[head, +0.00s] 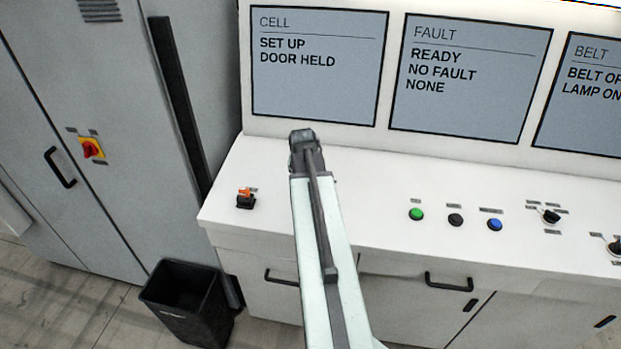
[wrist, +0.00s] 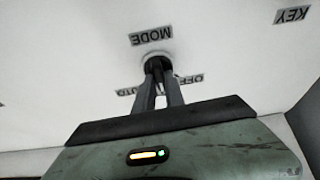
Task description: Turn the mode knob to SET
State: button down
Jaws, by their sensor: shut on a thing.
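The mode knob (wrist: 153,57) is a dark round knob on the white panel in the wrist view. My gripper (wrist: 158,70) is shut on it, with both fingers close together at the knob. The MODE label (wrist: 150,35) appears upside down above the knob. An OFF label (wrist: 190,78) and a partly covered AUTO label (wrist: 128,91) lie below it. The fingers hide the knob's pointer and part of the panel, and I see no SET label. In the head view my arm hides the knob. The CELL screen (head: 318,65) reads SET UP, DOOR HELD.
Green (head: 416,214), black (head: 455,219) and blue (head: 494,224) buttons and another dark knob (head: 550,215) are to the right. The FAULT screen (head: 470,75) reads READY, NO FAULT, NONE. A black bin (head: 185,305) stands on the floor.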

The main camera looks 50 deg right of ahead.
jog(key=shift+a, duration=0.15)
dwell(0.3)
jog(key=c, duration=1.4)
grip_release()
jog(key=shift+w, duration=0.1)
jog(key=p+v, duration=0.7)
jog(key=shift+r, duration=0.4)
